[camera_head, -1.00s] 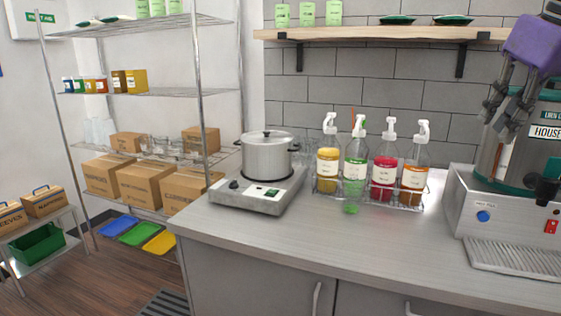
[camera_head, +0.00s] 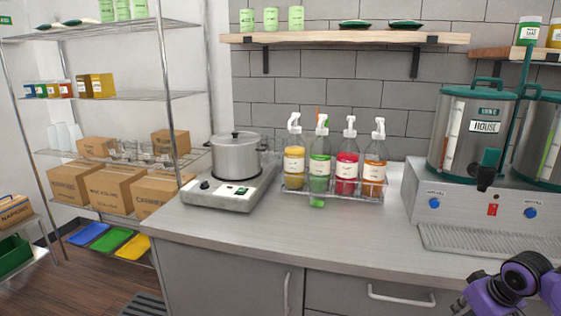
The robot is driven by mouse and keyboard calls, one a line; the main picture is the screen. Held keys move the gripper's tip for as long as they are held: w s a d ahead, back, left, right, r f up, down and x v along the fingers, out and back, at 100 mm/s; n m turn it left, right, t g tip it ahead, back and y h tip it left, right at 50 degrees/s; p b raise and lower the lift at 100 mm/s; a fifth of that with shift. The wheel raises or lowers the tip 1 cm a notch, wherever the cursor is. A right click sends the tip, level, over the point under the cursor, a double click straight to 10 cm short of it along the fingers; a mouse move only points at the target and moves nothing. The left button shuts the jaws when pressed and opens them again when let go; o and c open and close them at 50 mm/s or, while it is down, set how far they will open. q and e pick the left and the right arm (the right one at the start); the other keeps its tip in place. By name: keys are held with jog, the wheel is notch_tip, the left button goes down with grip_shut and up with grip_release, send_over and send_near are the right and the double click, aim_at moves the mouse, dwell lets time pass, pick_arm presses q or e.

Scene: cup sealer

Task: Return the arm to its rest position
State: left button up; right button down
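Part of my purple and black arm shows at the lower right corner, in front of the counter edge and well below the drink dispenser (camera_head: 480,130). I take it to be my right arm. No fingertips can be made out there, so the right gripper's opening does not show. My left arm and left gripper are out of view. The counter (camera_head: 330,232) has no gripper over it.
A pot (camera_head: 236,156) stands on a hot plate (camera_head: 222,195) at the counter's left. The counter front is clear. A wall shelf (camera_head: 350,40) hangs above, and storage shelving stands at left.

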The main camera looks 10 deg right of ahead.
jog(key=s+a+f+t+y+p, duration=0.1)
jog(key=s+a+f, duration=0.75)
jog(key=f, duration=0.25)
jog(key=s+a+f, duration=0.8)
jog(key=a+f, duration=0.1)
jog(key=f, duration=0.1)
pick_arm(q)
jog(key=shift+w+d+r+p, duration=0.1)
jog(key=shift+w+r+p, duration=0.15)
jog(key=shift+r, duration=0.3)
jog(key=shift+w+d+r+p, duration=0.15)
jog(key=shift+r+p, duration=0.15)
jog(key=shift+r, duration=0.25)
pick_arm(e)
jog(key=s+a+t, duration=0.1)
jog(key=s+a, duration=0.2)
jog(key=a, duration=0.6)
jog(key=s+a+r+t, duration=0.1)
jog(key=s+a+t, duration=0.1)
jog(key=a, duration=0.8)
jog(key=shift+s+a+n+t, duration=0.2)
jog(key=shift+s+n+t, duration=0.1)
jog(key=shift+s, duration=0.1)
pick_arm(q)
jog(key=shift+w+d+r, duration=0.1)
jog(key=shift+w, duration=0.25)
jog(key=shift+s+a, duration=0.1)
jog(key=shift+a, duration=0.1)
